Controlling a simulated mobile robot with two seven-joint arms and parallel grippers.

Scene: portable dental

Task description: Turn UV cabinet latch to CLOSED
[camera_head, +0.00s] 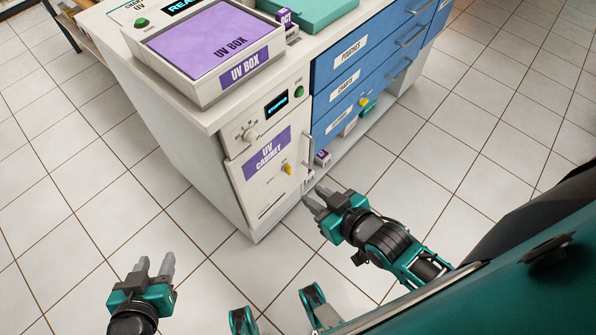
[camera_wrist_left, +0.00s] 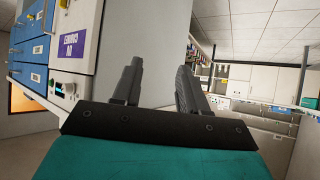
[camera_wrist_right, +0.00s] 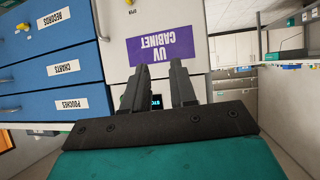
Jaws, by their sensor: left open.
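The UV cabinet (camera_head: 265,178) is a white door with a purple label in the front of the white cabinet. Its yellow latch (camera_head: 287,169) sits low and right of the label, looking tilted; its exact setting is too small to read. In the right wrist view the upside-down label (camera_wrist_right: 161,46) is ahead, with the yellow latch (camera_wrist_right: 129,2) at the top edge. My right gripper (camera_head: 314,202) is open and empty, apart from the door, to the latch's lower right in the head view. My left gripper (camera_head: 153,267) is open and empty over the floor at lower left.
Above the door are a grey dial (camera_head: 250,134), a small display (camera_head: 276,104) and a green button (camera_head: 299,92). The UV box (camera_head: 190,85) stands on the counter. Blue drawers (camera_head: 355,75) with handles lie right of the door. The tiled floor around is clear.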

